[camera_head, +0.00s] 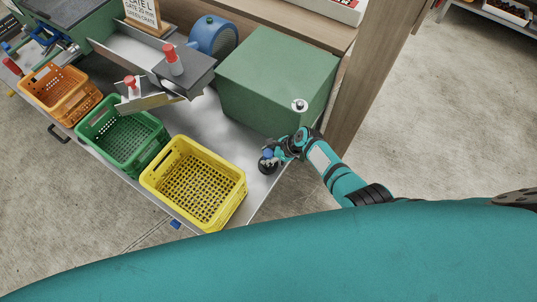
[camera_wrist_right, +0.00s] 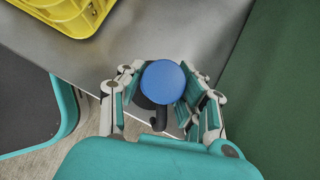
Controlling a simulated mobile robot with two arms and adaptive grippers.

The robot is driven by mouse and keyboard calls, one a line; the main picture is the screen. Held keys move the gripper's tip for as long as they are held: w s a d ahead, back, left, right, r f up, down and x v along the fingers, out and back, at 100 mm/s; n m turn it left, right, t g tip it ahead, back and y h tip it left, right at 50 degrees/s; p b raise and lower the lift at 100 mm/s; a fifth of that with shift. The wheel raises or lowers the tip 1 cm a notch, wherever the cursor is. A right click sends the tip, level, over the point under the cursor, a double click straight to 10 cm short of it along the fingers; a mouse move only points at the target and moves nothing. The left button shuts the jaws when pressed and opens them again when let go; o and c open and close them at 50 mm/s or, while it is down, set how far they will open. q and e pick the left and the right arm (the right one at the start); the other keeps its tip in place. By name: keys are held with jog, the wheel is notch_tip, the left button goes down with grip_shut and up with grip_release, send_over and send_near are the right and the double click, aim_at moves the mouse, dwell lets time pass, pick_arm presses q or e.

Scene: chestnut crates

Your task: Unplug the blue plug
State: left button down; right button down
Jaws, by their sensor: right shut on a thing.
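The blue plug (camera_wrist_right: 162,82) is round and sits between the fingers of my right gripper (camera_wrist_right: 165,92), which is shut on it. A black part with a short curved black tail (camera_wrist_right: 158,121) shows below the plug in the wrist view. In the head view the plug (camera_head: 268,153) is a small blue spot at the tips of my right gripper (camera_head: 274,154). A black round part (camera_head: 267,166) lies just under it, near the bench's right end. I cannot tell whether the plug is still seated. My left gripper is not in view.
A green machine housing (camera_head: 270,85) stands just behind my right gripper, and a wooden post (camera_head: 362,85) to its right. A yellow crate (camera_head: 190,185), a green crate (camera_head: 120,140) and an orange crate (camera_head: 62,92) line the bench's front edge. Bare grey bench (camera_head: 205,125) lies between.

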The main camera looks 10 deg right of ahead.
jog(key=shift+f+b, duration=0.6)
jog(key=shift+f, duration=0.25)
jog(key=c, duration=0.8)
grip_release()
jog(key=shift+r, duration=0.1)
jog(key=v, duration=1.2)
